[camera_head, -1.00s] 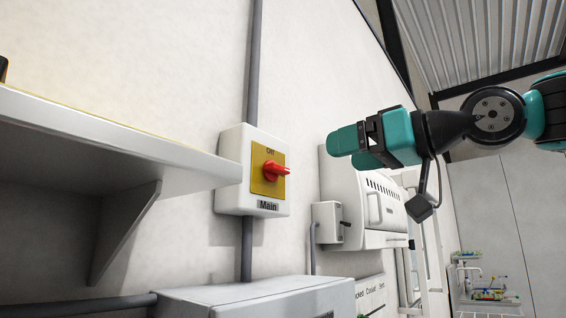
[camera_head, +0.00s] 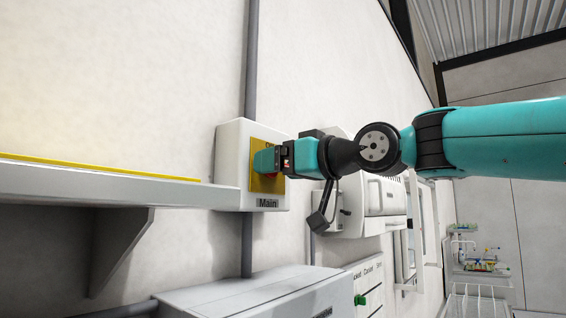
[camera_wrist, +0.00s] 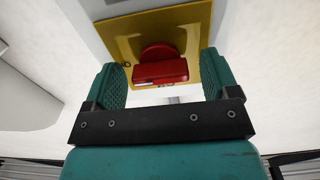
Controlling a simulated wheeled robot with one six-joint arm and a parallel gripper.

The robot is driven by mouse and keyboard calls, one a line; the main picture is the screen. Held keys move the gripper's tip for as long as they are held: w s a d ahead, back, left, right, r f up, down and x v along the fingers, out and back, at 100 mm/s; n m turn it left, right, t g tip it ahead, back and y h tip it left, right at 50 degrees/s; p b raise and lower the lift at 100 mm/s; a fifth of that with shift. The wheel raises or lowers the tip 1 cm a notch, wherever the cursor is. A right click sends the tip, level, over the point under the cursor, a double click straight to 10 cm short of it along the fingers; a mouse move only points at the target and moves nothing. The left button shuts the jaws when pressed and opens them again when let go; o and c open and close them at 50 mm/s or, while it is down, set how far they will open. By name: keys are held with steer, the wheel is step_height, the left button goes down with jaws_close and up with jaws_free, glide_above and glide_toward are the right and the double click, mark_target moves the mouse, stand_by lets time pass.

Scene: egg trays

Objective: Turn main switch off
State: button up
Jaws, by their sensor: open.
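The main switch is a light grey box (camera_head: 231,150) on the wall with a yellow plate (camera_head: 258,184) and a "Main" label (camera_head: 267,203). Its red knob (camera_wrist: 160,68) shows in the wrist view, with its bar lying across the picture. My gripper (camera_head: 266,161) is at the front of the switch in the head view and hides most of the knob. In the wrist view my gripper (camera_wrist: 162,82) is open, with one green finger on each side of the knob. Small gaps show between the fingers and the knob. I cannot tell the knob's setting, as the gripper covers the lettering.
A shelf (camera_head: 120,184) with a yellow edge juts out left of the switch. A grey cabinet (camera_head: 250,295) stands below it. Further right are a white wall unit (camera_head: 383,200) and a panel with a green knob (camera_head: 361,300).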

steer(key=shift+c, duration=0.2)
steer(key=c, duration=0.9)
steer(key=shift+f+n+b, duration=0.1)
steer(key=shift+n+b, duration=0.2)
steer(key=shift+b, duration=0.1)
steer(key=n+b, duration=0.2)
steer(key=shift+f+n+b, duration=0.15)
steer(key=shift+n+b, duration=0.15)
steer(key=shift+n, duration=0.1)
steer(key=n+b, duration=0.3)
steer(key=n, duration=0.2)
steer(key=n+b, duration=0.2)
steer(key=n, duration=0.2)
steer(key=shift+n, duration=0.4)
steer(key=n+b, duration=0.1)
steer(key=n, duration=0.3)
steer(key=shift+n+b, duration=0.35)
steer(key=shift+n, duration=0.05)
